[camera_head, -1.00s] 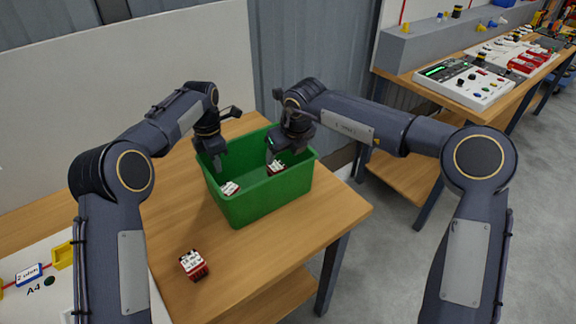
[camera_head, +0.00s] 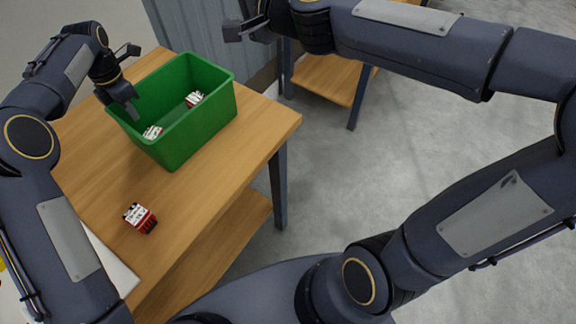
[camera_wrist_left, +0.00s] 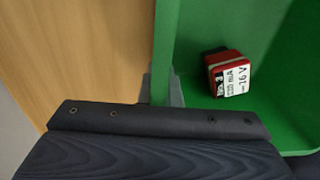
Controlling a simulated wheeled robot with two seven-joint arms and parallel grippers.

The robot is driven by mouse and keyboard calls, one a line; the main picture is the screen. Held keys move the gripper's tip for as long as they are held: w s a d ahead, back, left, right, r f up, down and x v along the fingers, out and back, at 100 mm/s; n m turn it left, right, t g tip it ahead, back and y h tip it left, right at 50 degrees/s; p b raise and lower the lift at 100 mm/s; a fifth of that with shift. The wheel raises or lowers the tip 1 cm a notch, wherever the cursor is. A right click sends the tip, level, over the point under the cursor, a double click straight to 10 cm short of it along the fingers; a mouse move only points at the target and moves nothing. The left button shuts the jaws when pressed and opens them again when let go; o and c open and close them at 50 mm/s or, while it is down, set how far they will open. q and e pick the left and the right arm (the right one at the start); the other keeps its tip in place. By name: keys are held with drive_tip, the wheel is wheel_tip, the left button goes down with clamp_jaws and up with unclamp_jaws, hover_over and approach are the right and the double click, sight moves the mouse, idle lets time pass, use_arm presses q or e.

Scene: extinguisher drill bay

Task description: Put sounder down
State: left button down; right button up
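A green crate (camera_head: 185,142) stands on the wooden table. Inside it lie two red-and-white block-shaped sounders: one near the left wall (camera_head: 153,132), one toward the back (camera_head: 195,99). A third red-and-white block (camera_head: 140,218) lies on the table in front of the crate. My left gripper (camera_head: 130,106) is at the crate's left wall. In the left wrist view its fingers (camera_wrist_left: 164,90) lie either side of the wall, closed on it, with a red block (camera_wrist_left: 228,72) inside the crate to the right.
The table's right edge drops to open grey floor (camera_head: 340,190). A second wooden bench (camera_head: 325,78) stands at the back, partly behind my right arm.

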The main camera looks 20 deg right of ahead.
drive_tip(key=s+d+f+n+g, duration=0.2)
drive_tip(key=s+f, duration=0.4)
drive_tip(key=s, duration=0.3)
drive_tip(key=s+d+f+n+g+h, duration=0.1)
drive_tip(key=s+d+f+n+g, duration=0.2)
drive_tip(key=s+f, duration=0.4)
drive_tip(key=s+d+f+n+g, duration=0.3)
drive_tip(key=s+f+n, duration=0.3)
drive_tip(key=s, duration=0.7)
drive_tip(key=shift+d+f+g+h, duration=0.15)
drive_tip(key=shift+f+g+h, duration=0.25)
drive_tip(key=shift+f+g, duration=0.1)
use_arm(q)
drive_tip(key=c, duration=1.6)
unclamp_jaws()
drive_tip(key=shift+o, duration=0.2)
